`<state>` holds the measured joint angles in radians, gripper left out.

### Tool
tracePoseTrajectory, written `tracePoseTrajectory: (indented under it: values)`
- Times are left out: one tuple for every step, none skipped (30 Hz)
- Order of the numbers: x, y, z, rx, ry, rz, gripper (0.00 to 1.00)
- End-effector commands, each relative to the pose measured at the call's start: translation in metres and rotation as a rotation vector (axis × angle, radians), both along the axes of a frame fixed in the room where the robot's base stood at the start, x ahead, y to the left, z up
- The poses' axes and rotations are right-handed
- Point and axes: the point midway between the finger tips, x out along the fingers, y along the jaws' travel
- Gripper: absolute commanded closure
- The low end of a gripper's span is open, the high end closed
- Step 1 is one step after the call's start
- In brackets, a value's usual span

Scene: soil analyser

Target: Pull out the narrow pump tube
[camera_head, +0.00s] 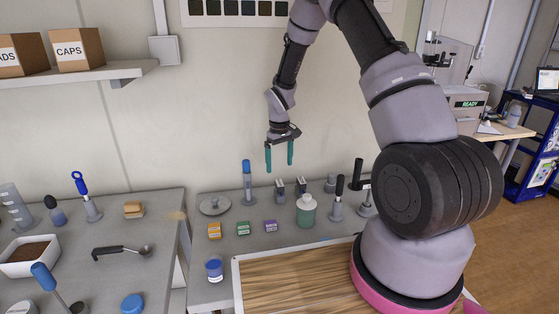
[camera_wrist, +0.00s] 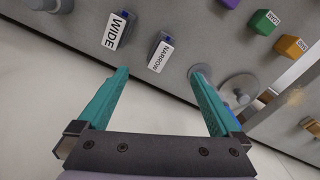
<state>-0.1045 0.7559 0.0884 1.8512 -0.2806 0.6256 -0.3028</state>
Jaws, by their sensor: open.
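My gripper (camera_head: 279,167) is open and empty, its teal fingers pointing down above the back of the bench. The block labelled NARROW (camera_wrist: 161,52) shows in the wrist view just beyond and between the fingertips (camera_wrist: 159,72), apart from them. The block labelled WIDE (camera_wrist: 117,32) stands beside it, further left. In the head view, two small grey holders (camera_head: 280,190) stand below my gripper, but their labels cannot be read there. Dark blue shows behind both labels in the wrist view. A separate pump tube cannot be made out clearly.
A blue-handled tool (camera_head: 247,170) stands upright left of the holders. A green-grey bottle (camera_head: 306,211) stands in front of them. Orange (camera_head: 214,230), green (camera_head: 243,228) and purple (camera_head: 270,226) blocks lie nearby. A black-handled tool (camera_head: 338,197) stands to the right. The wall is close behind.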

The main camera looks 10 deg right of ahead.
Motion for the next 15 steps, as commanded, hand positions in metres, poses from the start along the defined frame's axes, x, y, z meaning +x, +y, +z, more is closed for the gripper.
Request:
tracePoseTrajectory:
  values:
    - [0.0,0.0,0.003,0.0,-0.001,0.1,0.0]
    - [0.0,0.0,0.005,0.0,0.0,0.166,0.0]
    - [0.0,0.0,0.008,0.0,0.0,0.253,0.0]
    - [0.0,0.0,0.01,-0.001,-0.001,0.318,0.0]
    - [0.001,0.0,0.012,-0.001,-0.001,0.385,0.0]
    - [0.001,0.0,0.014,-0.001,-0.001,0.472,0.0]
    - [0.001,0.0,0.016,-0.001,-0.001,0.538,0.0]
    - [0.001,0.0,0.017,-0.001,-0.001,0.603,0.0]
    - [0.0,0.0,0.019,0.0,0.001,0.686,0.0]
    - [0.0,0.0,0.021,0.0,0.001,0.746,0.0]
    - [0.0,0.0,0.023,0.0,0.001,0.803,0.0]
    - [0.0,0.0,0.025,0.0,0.001,0.873,0.0]
    - [0.0,0.0,0.026,0.0,0.0,0.922,0.0]
    - [0.0,0.0,0.027,0.0,0.0,0.965,0.0]
    - [0.0,0.0,0.028,0.0,0.0,1.016,0.0]
